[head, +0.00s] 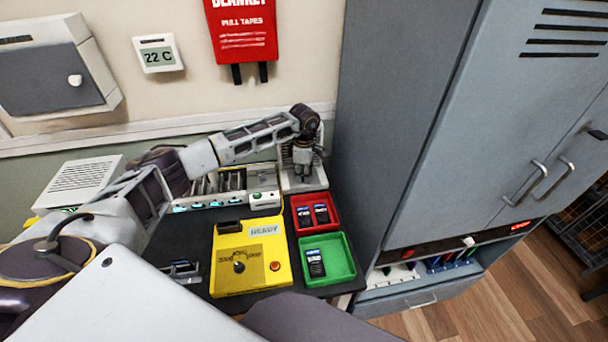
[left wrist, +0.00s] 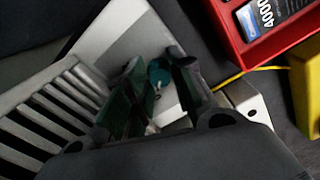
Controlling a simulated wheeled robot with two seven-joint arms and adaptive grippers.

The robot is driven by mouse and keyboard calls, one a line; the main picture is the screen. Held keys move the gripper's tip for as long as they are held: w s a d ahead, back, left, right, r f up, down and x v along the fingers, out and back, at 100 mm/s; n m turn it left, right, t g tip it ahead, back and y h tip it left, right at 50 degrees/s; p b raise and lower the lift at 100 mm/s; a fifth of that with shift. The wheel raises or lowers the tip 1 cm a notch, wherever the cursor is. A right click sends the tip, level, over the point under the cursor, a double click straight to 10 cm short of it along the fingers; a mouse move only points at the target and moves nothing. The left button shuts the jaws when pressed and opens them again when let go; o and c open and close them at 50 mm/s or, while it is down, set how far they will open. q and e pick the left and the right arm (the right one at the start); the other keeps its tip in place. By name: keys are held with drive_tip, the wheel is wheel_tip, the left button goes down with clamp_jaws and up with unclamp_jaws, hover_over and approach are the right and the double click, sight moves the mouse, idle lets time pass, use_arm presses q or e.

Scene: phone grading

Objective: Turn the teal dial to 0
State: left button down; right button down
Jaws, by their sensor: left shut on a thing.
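The teal dial (left wrist: 158,74) shows between my fingers in the left wrist view, on a light grey box with a slatted side. My left gripper (head: 303,178) points down at the back of the bench, over that light device (head: 291,186). In the left wrist view my left gripper (left wrist: 160,90) is shut on the dial, with a finger on each side of it. The dial's markings and pointer are hidden or too dark to read. In the head view the gripper covers the dial. My right gripper is not in view.
A yellow box (head: 228,275) with a black knob and "READY" display stands in front. A red tray (head: 331,222) and a green tray (head: 345,270) hold dark phones. A charging rack (head: 205,200) stands left of the device. A grey cabinet (head: 400,120) rises close on the right.

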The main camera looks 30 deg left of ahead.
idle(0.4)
use_arm(q)
drive_tip(key=c, duration=1.2)
unclamp_jaws()
drive_tip(key=shift+r, duration=0.1)
drive_tip(key=shift+r, duration=5.9)
drive_tip(key=shift+s+f, duration=0.1)
